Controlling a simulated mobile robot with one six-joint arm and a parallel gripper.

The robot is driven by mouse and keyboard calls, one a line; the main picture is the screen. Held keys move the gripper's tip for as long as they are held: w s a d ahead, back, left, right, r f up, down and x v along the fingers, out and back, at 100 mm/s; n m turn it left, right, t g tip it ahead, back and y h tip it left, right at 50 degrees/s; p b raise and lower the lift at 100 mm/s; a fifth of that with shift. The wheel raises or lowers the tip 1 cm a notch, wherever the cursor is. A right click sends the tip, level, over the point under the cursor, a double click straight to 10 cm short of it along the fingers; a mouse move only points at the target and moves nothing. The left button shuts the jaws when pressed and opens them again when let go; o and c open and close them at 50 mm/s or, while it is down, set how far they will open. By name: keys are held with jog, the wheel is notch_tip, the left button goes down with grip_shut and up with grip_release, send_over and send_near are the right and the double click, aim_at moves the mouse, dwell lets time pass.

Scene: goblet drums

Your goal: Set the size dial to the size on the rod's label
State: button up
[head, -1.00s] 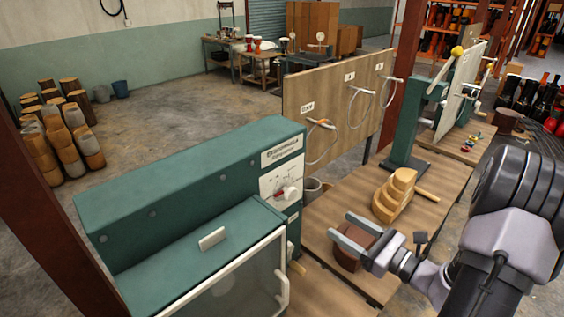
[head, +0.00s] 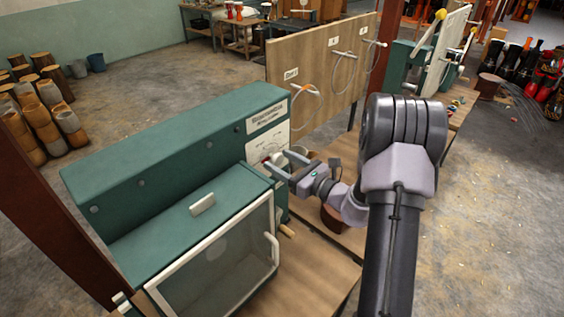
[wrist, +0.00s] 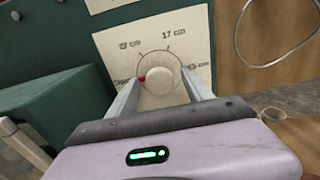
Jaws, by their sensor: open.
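The size dial (wrist: 162,74) is a round pale knob with a red pointer on a cream panel (wrist: 120,42) in the wrist view. The pointer faces left. "17 cm" is printed at upper right; the upper-left mark is unclear. Other marks at left and right are partly covered by the fingers. In the head view the panel (head: 276,138) is on the green machine's end, the knob partly behind my gripper (head: 282,163). My gripper is open, its fingers either side of the knob; I cannot tell whether they touch it. I cannot identify the labelled rod.
The green machine (head: 165,160) has a glass-fronted door (head: 225,270) with a white handle near my arm. Behind my gripper stands a wooden board (head: 318,65) with small tags and hanging hoops. A brown drum body (head: 332,218) is below my wrist.

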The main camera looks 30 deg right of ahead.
grip_shut()
